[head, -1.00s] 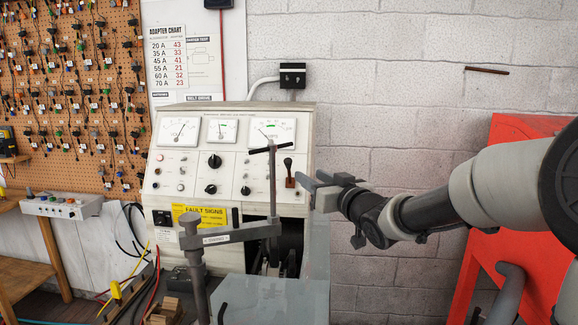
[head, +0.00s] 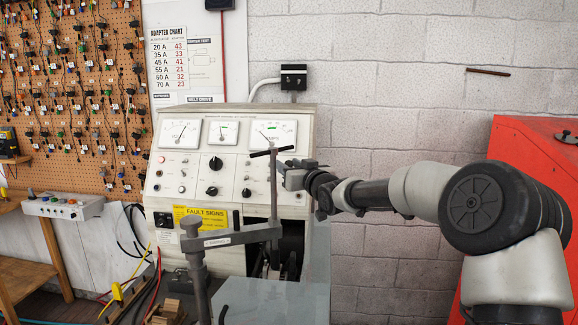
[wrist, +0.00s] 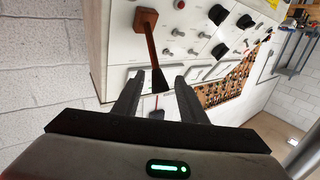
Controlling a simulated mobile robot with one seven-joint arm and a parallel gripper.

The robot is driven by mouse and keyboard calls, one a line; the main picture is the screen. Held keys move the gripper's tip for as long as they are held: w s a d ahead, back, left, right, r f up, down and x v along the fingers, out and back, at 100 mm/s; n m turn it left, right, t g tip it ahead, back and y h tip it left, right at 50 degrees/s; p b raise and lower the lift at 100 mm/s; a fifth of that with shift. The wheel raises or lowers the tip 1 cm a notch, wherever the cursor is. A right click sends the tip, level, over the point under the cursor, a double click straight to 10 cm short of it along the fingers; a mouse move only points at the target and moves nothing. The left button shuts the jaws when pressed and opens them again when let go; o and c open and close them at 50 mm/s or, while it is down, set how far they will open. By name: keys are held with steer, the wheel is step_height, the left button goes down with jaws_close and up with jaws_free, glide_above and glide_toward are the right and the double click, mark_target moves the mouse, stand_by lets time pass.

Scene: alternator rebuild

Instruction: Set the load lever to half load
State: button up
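The load lever (wrist: 151,45) is on the right part of the test bench's white panel. In the wrist view it has a red-brown base plate and shaft and a dark handle end. My gripper (wrist: 157,82) is open, with its two fingers apart on either side of the handle end. I cannot tell whether either finger touches it. In the head view my gripper (head: 284,176) is at the panel's right side and hides the lever.
The test bench (head: 225,170) has three dial meters, knobs and a yellow fault-signs label (head: 200,215). A grey clamp post with a T-handle (head: 273,185) stands in front of the panel, close to my gripper. A red cabinet (head: 535,150) is at right.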

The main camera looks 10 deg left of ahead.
jaws_close()
